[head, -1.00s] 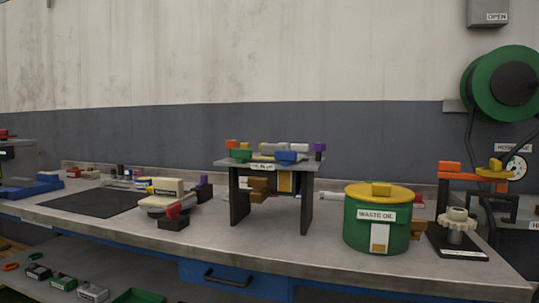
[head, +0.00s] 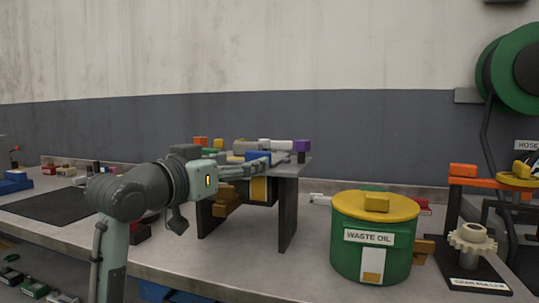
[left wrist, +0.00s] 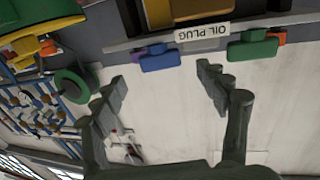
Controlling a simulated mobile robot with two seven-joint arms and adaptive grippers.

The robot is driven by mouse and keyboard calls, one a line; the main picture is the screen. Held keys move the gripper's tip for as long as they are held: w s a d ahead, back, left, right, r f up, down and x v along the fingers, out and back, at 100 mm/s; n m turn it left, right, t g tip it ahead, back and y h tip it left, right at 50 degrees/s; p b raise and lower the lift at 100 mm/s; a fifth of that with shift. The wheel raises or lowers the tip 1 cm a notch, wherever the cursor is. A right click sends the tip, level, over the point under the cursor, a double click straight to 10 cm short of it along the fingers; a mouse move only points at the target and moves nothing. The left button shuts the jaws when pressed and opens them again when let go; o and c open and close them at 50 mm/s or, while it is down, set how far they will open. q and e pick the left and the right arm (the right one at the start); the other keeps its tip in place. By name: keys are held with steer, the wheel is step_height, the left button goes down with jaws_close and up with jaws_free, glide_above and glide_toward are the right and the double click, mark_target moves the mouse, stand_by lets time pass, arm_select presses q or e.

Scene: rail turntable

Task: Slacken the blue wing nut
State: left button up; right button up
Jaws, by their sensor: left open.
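A blue wing-shaped piece, which looks like the blue wing nut (head: 259,156), is at the front edge of the small raised stand (head: 289,185). The blue wing nut also shows near the top of the left wrist view (left wrist: 160,58), beside a white OIL PLUG label (left wrist: 203,32). My left gripper (head: 252,163) is in front of the stand's top. Its open fingers, seen in the left wrist view (left wrist: 162,88), are spread with nothing between them, and the nut lies beyond their tips, apart from them. My right gripper is not in view.
A green piece (left wrist: 252,48) sits on the other side of the label. The green waste oil can (head: 345,262) with a yellow lid stands right of the stand. A gear puller stand (head: 475,275) is farther right. The bench front between stand and can is clear.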

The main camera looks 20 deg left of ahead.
mark_target(256, 157)
arm_select(q)
steer(key=shift+p+x, duration=0.4)
steer(key=shift+x, duration=3.15)
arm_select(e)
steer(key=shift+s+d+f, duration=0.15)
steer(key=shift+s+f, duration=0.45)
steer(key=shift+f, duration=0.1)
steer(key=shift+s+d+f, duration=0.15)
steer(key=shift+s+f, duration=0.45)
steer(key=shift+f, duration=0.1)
arm_select(q)
steer(key=shift+c, duration=0.6)
steer(key=c, duration=1)
steer(key=shift+n+t+y, duration=0.3)
steer(key=shift+n+y, duration=0.5)
steer(key=shift+y, duration=0.5)
steer(key=shift+c, duration=0.2)
steer(key=o, duration=1.2)
steer(key=shift+c, duration=0.2)
steer(key=shift+s, duration=0.1)
steer(key=s+a, duration=0.1)
steer(key=s, duration=1)
steer(key=shift+s, duration=0.4)
